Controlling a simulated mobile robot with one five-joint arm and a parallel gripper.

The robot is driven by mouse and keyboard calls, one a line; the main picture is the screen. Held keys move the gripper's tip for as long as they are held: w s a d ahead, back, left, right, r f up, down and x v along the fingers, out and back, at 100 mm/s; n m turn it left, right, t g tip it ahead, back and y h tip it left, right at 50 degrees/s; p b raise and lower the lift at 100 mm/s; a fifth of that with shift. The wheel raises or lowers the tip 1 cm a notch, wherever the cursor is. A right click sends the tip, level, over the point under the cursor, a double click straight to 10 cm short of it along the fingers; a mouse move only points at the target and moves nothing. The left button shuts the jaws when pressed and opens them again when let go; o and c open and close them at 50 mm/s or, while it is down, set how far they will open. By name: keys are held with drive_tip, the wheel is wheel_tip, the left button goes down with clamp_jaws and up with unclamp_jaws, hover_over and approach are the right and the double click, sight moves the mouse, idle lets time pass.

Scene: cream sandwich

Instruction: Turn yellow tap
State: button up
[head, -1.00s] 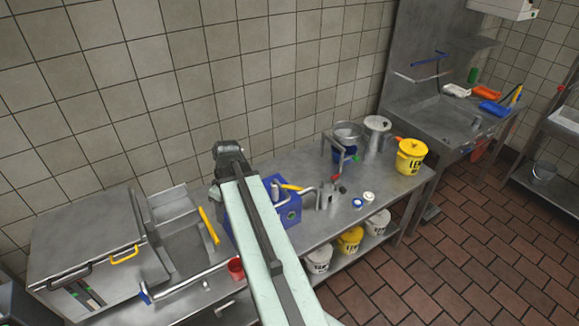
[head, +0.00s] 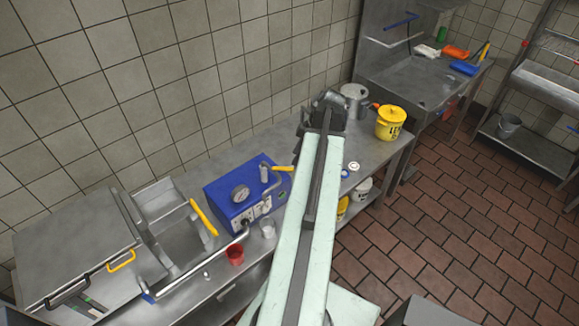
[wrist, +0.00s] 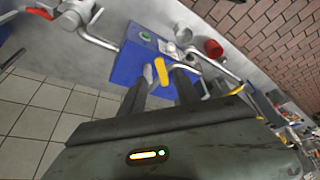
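A blue box (head: 243,195) with a round gauge stands on the steel counter, left of my arm in the head view. A yellow tap handle (head: 281,169) sticks out at its right end, partly behind my arm. In the wrist view, the blue box (wrist: 140,62) lies ahead and the yellow tap handle (wrist: 161,71) shows between the fingertips or just beyond them; I cannot tell whether they touch it. My gripper (wrist: 160,84) is open, with its two dark fingers apart. My gripper is hidden behind my arm in the head view.
A red cup (head: 235,255) stands in front of the blue box. A longer yellow handle (head: 203,217) is by the basin on the left. A yellow bucket (head: 390,124) stands at the counter's right end. The tiled floor on the right has free room.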

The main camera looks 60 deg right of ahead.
sight(288, 168)
drive_tip(key=b+x, duration=0.4)
drive_tip(key=x, duration=0.2)
drive_tip(key=shift+a+r, duration=0.1)
drive_tip(key=shift+r, duration=0.05)
clamp_jaws()
drive_tip(key=a+m, duration=0.1)
drive_tip(key=m, duration=0.1)
drive_tip(key=a+m+h, duration=0.1)
drive_tip(key=m, duration=0.1)
drive_tip(key=shift+s+a+h, duration=0.15)
drive_tip(key=shift+s+h, duration=0.15)
